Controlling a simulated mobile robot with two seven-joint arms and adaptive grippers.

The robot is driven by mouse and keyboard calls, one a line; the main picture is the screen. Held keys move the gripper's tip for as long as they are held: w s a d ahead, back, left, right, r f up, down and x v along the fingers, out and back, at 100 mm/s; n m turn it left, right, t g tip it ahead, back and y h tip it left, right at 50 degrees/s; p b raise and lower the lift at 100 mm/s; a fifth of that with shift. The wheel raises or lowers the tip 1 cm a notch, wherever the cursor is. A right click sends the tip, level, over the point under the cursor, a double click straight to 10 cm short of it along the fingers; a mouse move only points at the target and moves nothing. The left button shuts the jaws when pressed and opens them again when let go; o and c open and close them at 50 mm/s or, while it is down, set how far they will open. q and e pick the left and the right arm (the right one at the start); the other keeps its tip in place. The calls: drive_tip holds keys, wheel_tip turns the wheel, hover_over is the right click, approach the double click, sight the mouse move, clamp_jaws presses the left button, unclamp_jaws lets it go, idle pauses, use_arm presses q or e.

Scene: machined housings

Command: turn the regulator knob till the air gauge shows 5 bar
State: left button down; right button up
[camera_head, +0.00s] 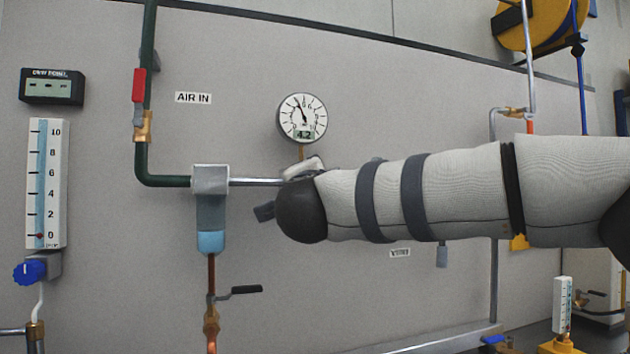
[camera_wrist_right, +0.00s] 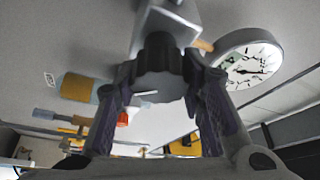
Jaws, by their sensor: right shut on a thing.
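The round air gauge (camera_head: 303,118) is on the wall panel, with a white dial and a small digital window that appears to read 4.2. Its needle points up and slightly left. It also shows tilted in the right wrist view (camera_wrist_right: 248,62). The dark ribbed regulator knob (camera_wrist_right: 158,58) sits below a grey metal body (camera_wrist_right: 168,22). My right gripper (camera_wrist_right: 160,78) has a finger on each side of the knob and is shut on it. In the head view my right arm (camera_head: 440,195) hides the knob and most of the gripper. My left gripper is not in view.
A filter with a blue bowl (camera_head: 211,242) hangs left of my right arm, with a black-handled valve (camera_head: 240,291) below. A red-handled valve (camera_head: 139,85) is on the green pipe (camera_head: 145,165). A flow tube (camera_head: 46,180) with a blue knob (camera_head: 30,271) is far left.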

drive_tip(key=shift+m+g, duration=0.3)
drive_tip(key=shift+m, duration=0.5)
drive_tip(key=o, duration=1.2)
drive_tip(key=shift+c, duration=0.2)
drive_tip(key=s+f, duration=0.1)
drive_tip(key=s, duration=1.1)
drive_tip(key=shift+a+f, duration=0.15)
drive_tip(key=shift+a, duration=0.25)
